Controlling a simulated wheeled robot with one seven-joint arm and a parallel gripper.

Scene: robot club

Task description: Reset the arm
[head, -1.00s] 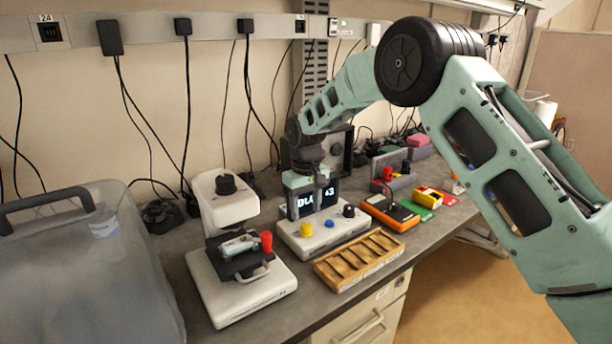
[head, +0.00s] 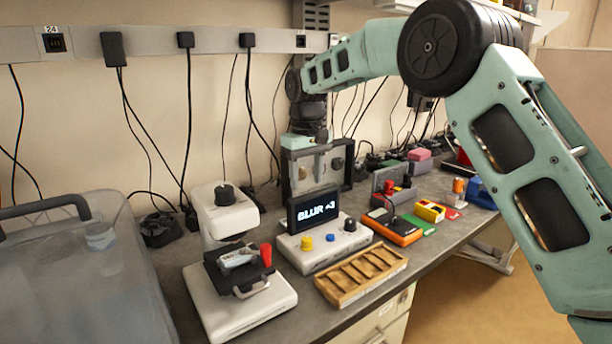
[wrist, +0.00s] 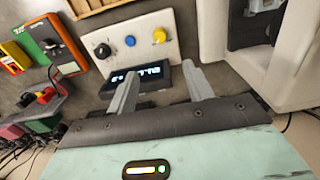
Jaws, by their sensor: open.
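My arm reaches in from the right in the head view, with my gripper (head: 319,166) pointing down above and behind the white control box (head: 322,246). That box has a yellow knob, a blue button, a black knob and a small screen (head: 318,209) reading "BLUR" and a number. In the wrist view my gripper (wrist: 157,84) has its two fingers apart with nothing between them. The control box (wrist: 139,40) and its screen (wrist: 152,78) lie beyond the fingertips.
A white microscope-like device (head: 240,300) stands left of the control box. A wooden slotted tray (head: 361,275) lies in front. An orange device (head: 393,228) and small coloured items sit to the right. A grey translucent case (head: 80,285) fills the left. Cables hang on the wall behind.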

